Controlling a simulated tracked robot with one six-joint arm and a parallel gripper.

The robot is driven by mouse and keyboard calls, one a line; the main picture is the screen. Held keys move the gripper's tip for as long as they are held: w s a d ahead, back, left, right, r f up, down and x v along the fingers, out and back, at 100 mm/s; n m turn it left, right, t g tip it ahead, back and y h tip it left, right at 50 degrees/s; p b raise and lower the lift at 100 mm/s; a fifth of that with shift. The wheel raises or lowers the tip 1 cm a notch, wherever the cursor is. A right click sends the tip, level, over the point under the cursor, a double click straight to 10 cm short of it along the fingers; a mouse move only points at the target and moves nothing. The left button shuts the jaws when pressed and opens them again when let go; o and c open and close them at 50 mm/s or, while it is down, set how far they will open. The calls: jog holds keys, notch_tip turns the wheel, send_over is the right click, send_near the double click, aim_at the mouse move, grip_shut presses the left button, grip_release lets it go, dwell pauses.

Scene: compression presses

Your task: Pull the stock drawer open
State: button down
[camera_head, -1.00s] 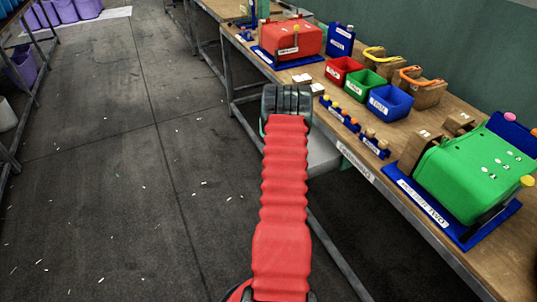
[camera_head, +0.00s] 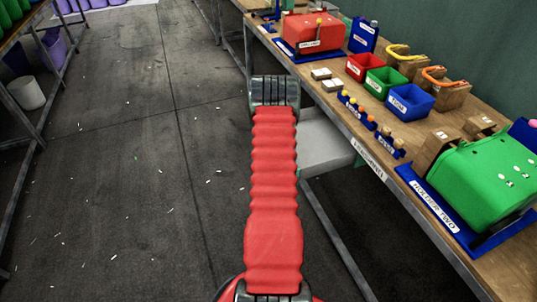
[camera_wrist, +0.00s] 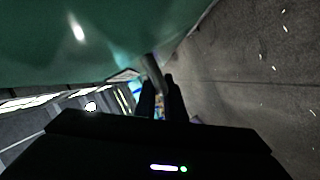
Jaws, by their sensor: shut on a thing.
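The stock drawer (camera_head: 325,148) shows in the head view as a light grey tray sticking out from under the bench's front edge, right of my arm. Its left end is hidden behind my arm. My gripper (camera_wrist: 161,95) is past the end of my red arm, and its fingers are hidden in the head view. In the wrist view, the dark fingers are close together around the end of a grey bar (camera_wrist: 153,70), which looks like the drawer handle. A shiny green surface (camera_wrist: 60,45) fills the upper left there; I cannot tell for certain what it is.
The bench (camera_head: 455,118) holds a red press (camera_head: 313,33), a green press (camera_head: 485,180), red, green and blue bins (camera_head: 410,100) and small pegs. Bench legs stand below. The dark floor (camera_head: 130,190) left of my arm is clear apart from small scraps.

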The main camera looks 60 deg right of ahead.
jog(key=c, duration=2.2)
grip_release()
jog(key=shift+f, duration=0.25)
jog(key=shift+o, duration=0.4)
jog(key=shift+r, duration=0.1)
jog(key=shift+a, duration=0.1)
jog(key=v, duration=1.3)
jog(key=shift+s+a, duration=0.2)
jog(key=shift+s, duration=0.05)
